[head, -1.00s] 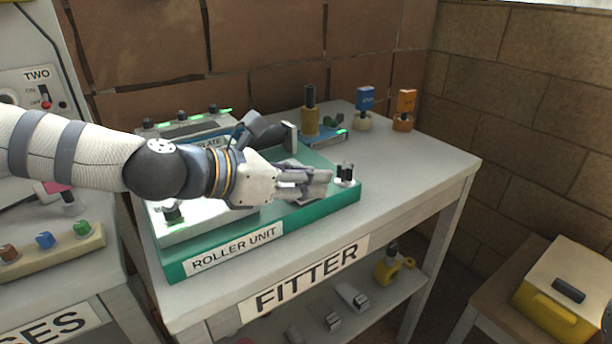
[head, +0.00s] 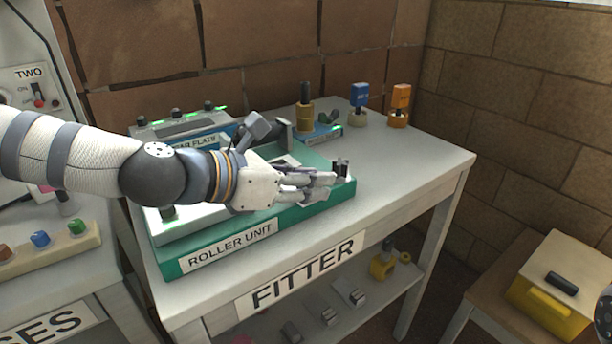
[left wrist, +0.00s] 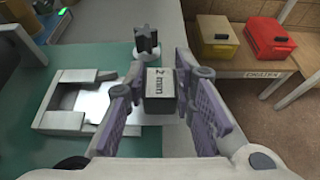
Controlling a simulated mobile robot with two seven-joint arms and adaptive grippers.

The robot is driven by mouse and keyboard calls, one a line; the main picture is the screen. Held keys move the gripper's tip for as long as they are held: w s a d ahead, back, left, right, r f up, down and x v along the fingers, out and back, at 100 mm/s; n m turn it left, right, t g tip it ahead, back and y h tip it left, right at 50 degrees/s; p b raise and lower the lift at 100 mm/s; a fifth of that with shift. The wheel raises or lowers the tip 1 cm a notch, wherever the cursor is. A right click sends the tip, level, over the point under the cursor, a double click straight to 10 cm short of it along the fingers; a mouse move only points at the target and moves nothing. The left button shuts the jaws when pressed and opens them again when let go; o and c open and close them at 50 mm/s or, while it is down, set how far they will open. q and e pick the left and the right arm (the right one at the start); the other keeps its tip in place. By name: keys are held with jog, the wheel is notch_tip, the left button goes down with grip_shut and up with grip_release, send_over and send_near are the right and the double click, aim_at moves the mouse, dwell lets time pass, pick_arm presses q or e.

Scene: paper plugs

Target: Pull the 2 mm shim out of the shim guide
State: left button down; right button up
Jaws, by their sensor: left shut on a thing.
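The 2 mm shim shows in the left wrist view as a dark block with a pale "2 mm" label (left wrist: 160,88). My left gripper (left wrist: 160,95) is shut on this block, one finger pad on each side. In the head view my left gripper (head: 318,186) is low over the right part of the green roller unit, and its fingers hide the shim. The shim guide (left wrist: 62,121), a pale frame around a shiny plate, lies just left of the fingers on the green base.
A dark knobbed post (head: 341,169) stands on the roller unit (head: 172,268) just beyond the fingertips. Blue (head: 359,98) and orange (head: 400,100) handled tools stand at the back of the bench. The bench's right side (head: 425,160) is clear.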

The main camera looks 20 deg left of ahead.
pick_arm(q)
jog(key=shift+s+d+f, duration=0.1)
jog(key=shift+s+d, duration=0.75)
jog(key=shift+d, duration=0.25)
jog(key=shift+s+d, duration=0.85)
jog(key=shift+d, duration=0.2)
jog(key=shift+s+d, duration=0.9)
jog(key=shift+d, duration=0.3)
